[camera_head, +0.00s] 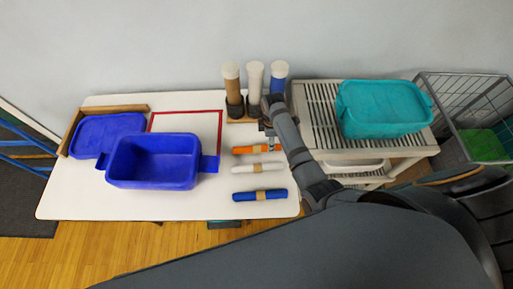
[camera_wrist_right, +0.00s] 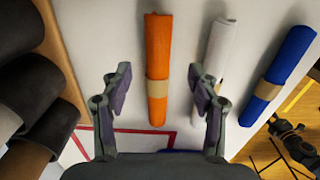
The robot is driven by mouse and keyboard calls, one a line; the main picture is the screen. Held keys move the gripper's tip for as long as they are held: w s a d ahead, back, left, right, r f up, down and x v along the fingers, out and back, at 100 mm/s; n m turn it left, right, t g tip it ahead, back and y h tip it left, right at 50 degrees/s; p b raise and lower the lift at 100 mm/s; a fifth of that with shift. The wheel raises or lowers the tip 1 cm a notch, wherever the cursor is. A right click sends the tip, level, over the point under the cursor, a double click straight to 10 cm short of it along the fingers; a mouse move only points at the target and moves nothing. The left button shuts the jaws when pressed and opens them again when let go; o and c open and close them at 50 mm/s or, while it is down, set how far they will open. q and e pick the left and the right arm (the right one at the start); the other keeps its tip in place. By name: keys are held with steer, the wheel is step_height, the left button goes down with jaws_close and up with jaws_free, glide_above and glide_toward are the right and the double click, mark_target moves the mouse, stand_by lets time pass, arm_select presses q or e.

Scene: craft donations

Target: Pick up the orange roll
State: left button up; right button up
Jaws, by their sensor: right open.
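The orange roll (camera_head: 243,150) with a tan band lies on the white table, nearest the back of three rolls. My right gripper (camera_head: 269,132) is over its right end and hides part of it. In the right wrist view, the orange roll (camera_wrist_right: 158,45) shows between the spread fingers of my open right gripper (camera_wrist_right: 160,78), which hold nothing. The roll looks farther from the camera than the fingertips; the exact gap is unclear.
A white roll (camera_head: 245,169) and a blue roll (camera_head: 250,196) lie in front of the orange one. A rack with tubes (camera_head: 232,88) stands behind. An open blue bin (camera_head: 150,183) is left; a teal bin (camera_head: 385,115) sits on the cart at right.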

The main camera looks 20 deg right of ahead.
mark_target(257, 149)
steer(key=shift+d+f, duration=0.1)
steer(key=shift+f, duration=0.85)
step_height(257, 149, down, 3)
steer(key=shift+w+f, duration=0.1)
steer(key=shift+f, duration=0.2)
steer(key=c, duration=0.3)
arm_select(q)
steer(key=w, duration=0.3)
steer(key=shift+w+a+r+t, duration=0.1)
steer(key=shift+w+r+t, duration=0.2)
steer(key=shift+w+r, duration=0.05)
arm_select(e)
steer(key=c, duration=1)
